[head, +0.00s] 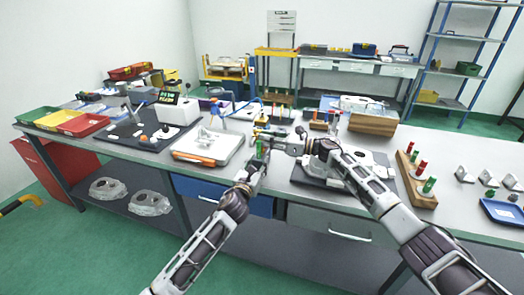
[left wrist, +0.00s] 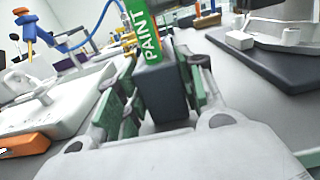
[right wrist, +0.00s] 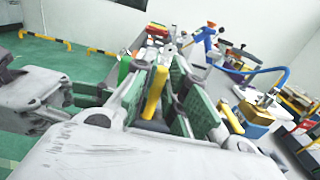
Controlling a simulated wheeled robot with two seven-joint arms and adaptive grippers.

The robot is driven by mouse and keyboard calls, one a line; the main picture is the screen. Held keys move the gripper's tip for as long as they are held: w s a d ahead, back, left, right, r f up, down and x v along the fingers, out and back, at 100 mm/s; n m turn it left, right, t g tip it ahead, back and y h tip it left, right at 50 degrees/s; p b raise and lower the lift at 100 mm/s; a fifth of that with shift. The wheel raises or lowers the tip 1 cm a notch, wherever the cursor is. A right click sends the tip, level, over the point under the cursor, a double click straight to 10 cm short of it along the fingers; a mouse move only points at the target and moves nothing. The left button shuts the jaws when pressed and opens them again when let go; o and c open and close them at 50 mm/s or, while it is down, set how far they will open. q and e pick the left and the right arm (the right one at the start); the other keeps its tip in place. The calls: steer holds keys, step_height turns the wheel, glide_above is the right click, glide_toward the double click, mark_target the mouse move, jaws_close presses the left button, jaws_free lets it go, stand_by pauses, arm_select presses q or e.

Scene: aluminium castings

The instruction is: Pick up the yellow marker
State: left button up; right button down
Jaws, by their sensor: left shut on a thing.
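A green marker with a white PAINT label (left wrist: 148,45) stands between the fingers of my left gripper (left wrist: 160,85), which is shut on it. In the head view the green marker (head: 259,148) rises from my left gripper (head: 257,163) in front of the bench. My right gripper (head: 280,145) is beside it, just to the right. In the right wrist view a slim yellow marker (right wrist: 154,92) shows tilted between the fingers of my right gripper (right wrist: 165,88). Whether the fingers press on it I cannot tell. The green marker also shows left of these fingers (right wrist: 124,68).
A wooden block (head: 417,180) with red and green markers stands at the right of the bench. A white tray with a casting (head: 205,147) lies left of my grippers. A dark plate (head: 318,176) lies under my right arm. A blue bin (head: 497,212) is at far right.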

steer(key=shift+r, duration=0.15)
step_height(320, 180, up, 10)
stand_by(0.8)
arm_select(q)
steer(key=o, duration=1.2)
steer(key=shift+c, duration=0.2)
steer(key=shift+s, duration=0.15)
steer(key=v, duration=1.1)
steer(key=shift+s, duration=0.3)
steer(key=shift+a, duration=0.15)
